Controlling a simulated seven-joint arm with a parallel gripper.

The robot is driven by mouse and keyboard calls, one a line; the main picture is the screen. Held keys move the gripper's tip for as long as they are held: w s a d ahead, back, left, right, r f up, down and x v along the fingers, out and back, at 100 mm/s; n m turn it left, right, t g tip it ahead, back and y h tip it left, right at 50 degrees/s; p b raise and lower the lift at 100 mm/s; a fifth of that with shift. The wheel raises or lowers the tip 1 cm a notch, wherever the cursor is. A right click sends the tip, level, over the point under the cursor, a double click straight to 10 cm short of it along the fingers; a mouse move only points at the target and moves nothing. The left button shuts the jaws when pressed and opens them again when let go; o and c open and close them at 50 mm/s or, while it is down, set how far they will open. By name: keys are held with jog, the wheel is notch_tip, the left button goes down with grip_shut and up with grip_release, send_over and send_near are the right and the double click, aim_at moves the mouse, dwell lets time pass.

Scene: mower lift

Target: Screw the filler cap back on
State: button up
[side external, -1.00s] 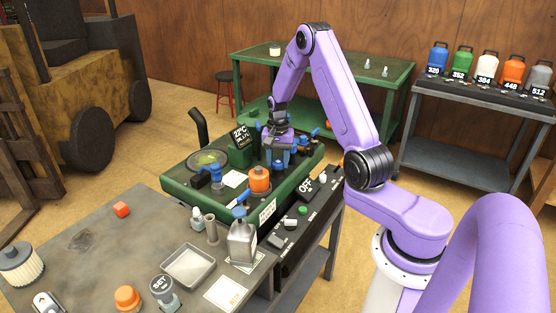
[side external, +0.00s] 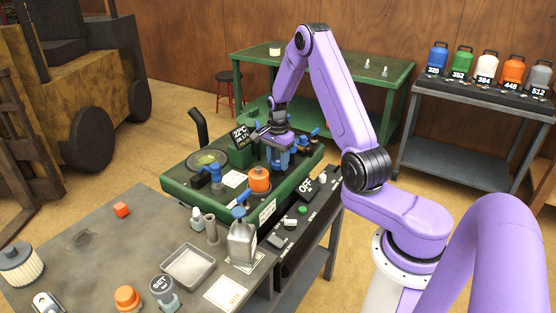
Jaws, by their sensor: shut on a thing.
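My gripper (side external: 278,158) points down over the back right part of the green machine (side external: 180,188). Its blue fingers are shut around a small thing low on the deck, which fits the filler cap. The hand and fingers hide the cap and the filler opening, so I cannot tell how the cap sits or whether it is level. An orange round part (side external: 259,179) stands on the deck in front of the gripper, clear of it.
Blue valve handles (side external: 215,176) and a dark display sign (side external: 240,138) rise close around the gripper. A grey bench (side external: 85,245) in front holds a metal tray (side external: 188,267), a grey can (side external: 242,243) and an orange cap-like part (side external: 127,298).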

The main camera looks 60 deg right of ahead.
jog(key=m, duration=0.6)
jog(key=shift+m, duration=0.3)
jog(key=shift+m, duration=0.5)
jog(key=m, duration=0.4)
jog(key=shift+m, duration=0.4)
jog(key=shift+c, duration=0.9)
jog(key=o, duration=1.3)
